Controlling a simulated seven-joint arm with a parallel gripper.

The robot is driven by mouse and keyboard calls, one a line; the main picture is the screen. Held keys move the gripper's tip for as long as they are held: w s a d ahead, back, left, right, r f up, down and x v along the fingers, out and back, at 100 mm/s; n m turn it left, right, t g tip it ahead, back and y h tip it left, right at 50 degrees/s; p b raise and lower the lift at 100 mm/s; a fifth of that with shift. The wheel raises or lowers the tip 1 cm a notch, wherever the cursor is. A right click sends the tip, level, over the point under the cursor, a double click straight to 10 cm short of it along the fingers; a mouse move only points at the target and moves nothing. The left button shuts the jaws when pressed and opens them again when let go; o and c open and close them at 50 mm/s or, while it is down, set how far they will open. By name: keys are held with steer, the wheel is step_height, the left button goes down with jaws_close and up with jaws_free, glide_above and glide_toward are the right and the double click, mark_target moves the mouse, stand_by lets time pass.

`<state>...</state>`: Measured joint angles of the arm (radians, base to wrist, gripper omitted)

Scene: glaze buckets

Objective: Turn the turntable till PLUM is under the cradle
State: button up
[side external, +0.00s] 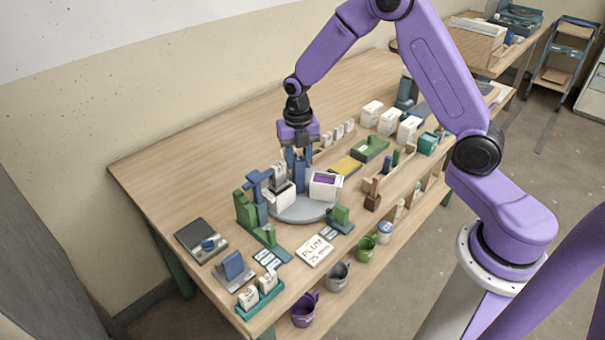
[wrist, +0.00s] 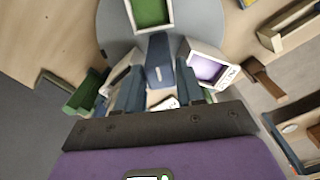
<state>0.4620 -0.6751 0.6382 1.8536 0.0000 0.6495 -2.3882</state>
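The turntable (side external: 302,213) is a grey disc on the bench with open white boxes around a blue upright post (side external: 300,178). The box with a plum-coloured inside (side external: 325,184) is on the right of the disc, and it also shows at the right in the wrist view (wrist: 207,68). A green-filled box (wrist: 151,12) is at the top of the wrist view. Another white box (side external: 279,198) is at the left, beside a blue and green stand (side external: 256,187) that seems to be the cradle. My gripper (wrist: 160,78) is open, its fingers either side of the post; contact is unclear.
A card reading PLUM 25 mm (side external: 314,250) lies in front of the disc. A dark scale (side external: 201,240) and a green tray with white blocks (side external: 259,294) are at the left. Small buckets (side external: 337,276) are along the front edge. White boxes (side external: 388,121) stand behind right.

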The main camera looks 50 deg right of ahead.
jaws_close()
steer(key=m, duration=0.5)
steer(key=shift+m, duration=1.5)
steer(key=m, duration=0.2)
steer(key=shift+m, duration=0.4)
steer(key=m, duration=0.5)
steer(key=shift+m, duration=0.3)
